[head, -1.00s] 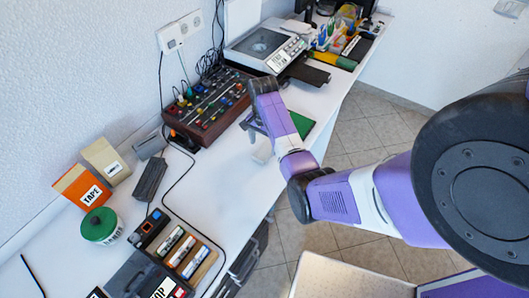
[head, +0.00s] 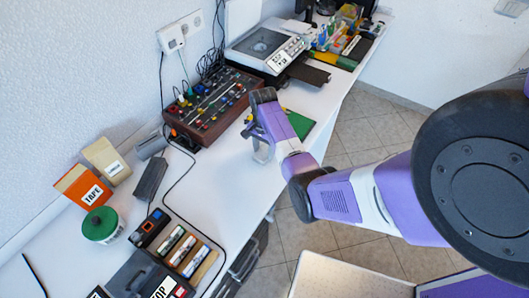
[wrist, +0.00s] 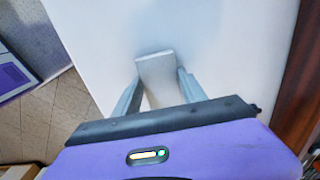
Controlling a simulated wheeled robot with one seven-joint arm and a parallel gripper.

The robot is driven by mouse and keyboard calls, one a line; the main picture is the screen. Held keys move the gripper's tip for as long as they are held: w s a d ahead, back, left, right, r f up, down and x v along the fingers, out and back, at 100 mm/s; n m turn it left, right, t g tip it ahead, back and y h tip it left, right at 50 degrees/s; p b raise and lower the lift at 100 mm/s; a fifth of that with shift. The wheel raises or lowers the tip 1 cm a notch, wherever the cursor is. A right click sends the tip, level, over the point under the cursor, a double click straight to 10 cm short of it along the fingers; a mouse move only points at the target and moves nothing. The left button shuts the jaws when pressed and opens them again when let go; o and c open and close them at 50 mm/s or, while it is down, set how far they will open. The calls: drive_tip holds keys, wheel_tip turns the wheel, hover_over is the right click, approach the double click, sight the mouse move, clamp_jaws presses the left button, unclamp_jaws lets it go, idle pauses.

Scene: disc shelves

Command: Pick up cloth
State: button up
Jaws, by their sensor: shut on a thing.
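The cloth (wrist: 156,70) is a small pale grey-white piece between my fingers in the wrist view. My gripper (wrist: 160,78) is shut on it, one finger at each side. In the head view my gripper (head: 259,143) is low over the white table, left of a green pad. There the cloth is mostly hidden by the fingers and wrist. I cannot tell whether the cloth still touches the table.
A mixing console (head: 215,105) stands behind at left, a turntable (head: 262,47) at the back. The green pad (head: 300,125) lies close to the right. A black cable (head: 180,185) runs along the left.

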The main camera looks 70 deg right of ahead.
sight(263, 152)
wheel_tip(263, 152, up, 20)
drive_tip(key=p, duration=0.5)
drive_tip(key=shift+d, duration=0.1)
